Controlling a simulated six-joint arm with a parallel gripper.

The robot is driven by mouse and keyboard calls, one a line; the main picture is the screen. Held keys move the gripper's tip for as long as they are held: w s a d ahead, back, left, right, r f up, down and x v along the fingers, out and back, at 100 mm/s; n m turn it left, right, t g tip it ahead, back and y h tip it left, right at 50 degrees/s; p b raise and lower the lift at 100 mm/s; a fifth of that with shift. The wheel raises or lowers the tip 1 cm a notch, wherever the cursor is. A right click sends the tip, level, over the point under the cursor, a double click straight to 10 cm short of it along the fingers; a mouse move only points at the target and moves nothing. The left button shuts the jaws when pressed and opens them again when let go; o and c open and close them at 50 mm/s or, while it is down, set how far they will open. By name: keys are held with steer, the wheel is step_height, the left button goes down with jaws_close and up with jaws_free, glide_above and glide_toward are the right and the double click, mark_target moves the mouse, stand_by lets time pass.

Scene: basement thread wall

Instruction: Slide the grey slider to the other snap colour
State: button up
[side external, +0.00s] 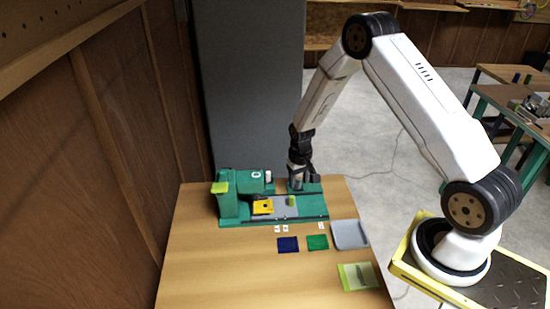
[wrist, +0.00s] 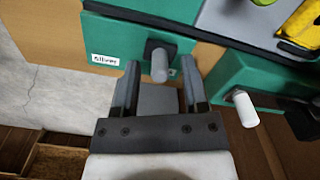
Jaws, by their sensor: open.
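A grey peg-like knob (wrist: 159,66), likely the grey slider, stands out of a black mount on a green block (wrist: 110,38) in the wrist view. A label reading "silver" (wrist: 105,59) is on the block, left of the knob. My gripper (wrist: 160,78) is open, its two fingers either side of the knob's end; I cannot tell whether they touch it. In the side view my gripper (side external: 299,181) is at the right end of the green machine (side external: 228,208), and the knob is not clearly visible there.
A second, whitish knob (wrist: 243,108) sticks out just right of my gripper. A yellow piece (side external: 263,207) lies on the machine's bed. On the table are a blue square (side external: 288,244), a green square (side external: 317,242), a grey tray (side external: 350,234) and a yellow-green piece (side external: 358,276).

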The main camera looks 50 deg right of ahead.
jaws_close()
steer(key=shift+s+d, duration=1.6)
steer(key=shift+d, duration=0.05)
steer(key=shift+o, duration=0.2)
jaws_free()
step_height(320, 180, up, 6)
stand_by(0.4)
